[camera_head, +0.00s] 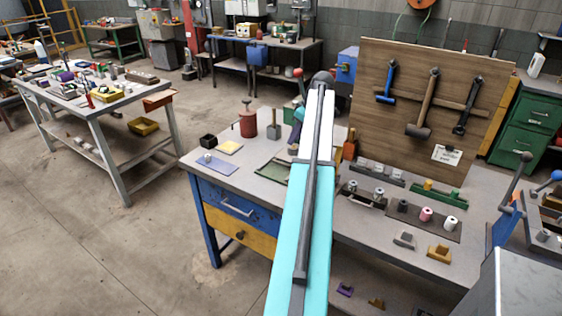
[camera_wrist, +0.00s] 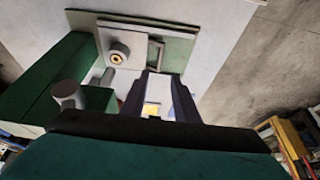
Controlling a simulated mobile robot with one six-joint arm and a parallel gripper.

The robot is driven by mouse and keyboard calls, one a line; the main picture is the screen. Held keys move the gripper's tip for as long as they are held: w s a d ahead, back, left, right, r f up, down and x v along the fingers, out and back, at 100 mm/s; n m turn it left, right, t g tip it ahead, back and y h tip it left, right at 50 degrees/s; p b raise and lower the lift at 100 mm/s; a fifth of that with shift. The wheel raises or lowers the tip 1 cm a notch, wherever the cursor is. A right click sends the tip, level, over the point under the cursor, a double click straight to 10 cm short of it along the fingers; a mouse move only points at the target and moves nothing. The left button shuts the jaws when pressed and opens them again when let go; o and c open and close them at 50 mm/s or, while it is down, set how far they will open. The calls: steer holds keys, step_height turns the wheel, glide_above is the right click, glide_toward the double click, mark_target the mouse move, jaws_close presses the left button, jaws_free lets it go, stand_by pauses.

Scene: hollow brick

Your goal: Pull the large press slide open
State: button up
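In the wrist view my gripper (camera_wrist: 163,80) has two dark fingers with a gap between them, and nothing shows held. Beyond the fingertips lies a flat green-edged plate (camera_wrist: 180,50) with a small loop handle (camera_wrist: 155,55) and a round knob with a brass centre (camera_wrist: 118,52). The fingertips are near the handle; I cannot tell whether they touch it. A green block (camera_wrist: 55,85) with a grey peg (camera_wrist: 68,92) stands close on the left. I cannot tell for certain which part is the press slide. In the head view my arm hides the gripper and part of the bench.
In the head view the workbench (camera_head: 235,183) carries a red can (camera_head: 248,124), a blue-grey mat (camera_head: 208,165) and several small fixtures. A tool board (camera_head: 420,100) stands at its back. A lever (camera_head: 510,180) rises at the right. Bare floor (camera_head: 150,230) lies to the left.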

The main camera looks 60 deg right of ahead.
steer(key=p, duration=0.4)
glide_toward(283, 158)
steer(key=shift+w+a+f, duration=0.15)
steer(key=shift+a+f, duration=1.1)
steer(key=shift+f, duration=0.1)
steer(key=shift+w+a+f, duration=0.15)
steer(key=shift+a+f, duration=1.05)
steer(key=shift+f, duration=0.15)
jaws_close()
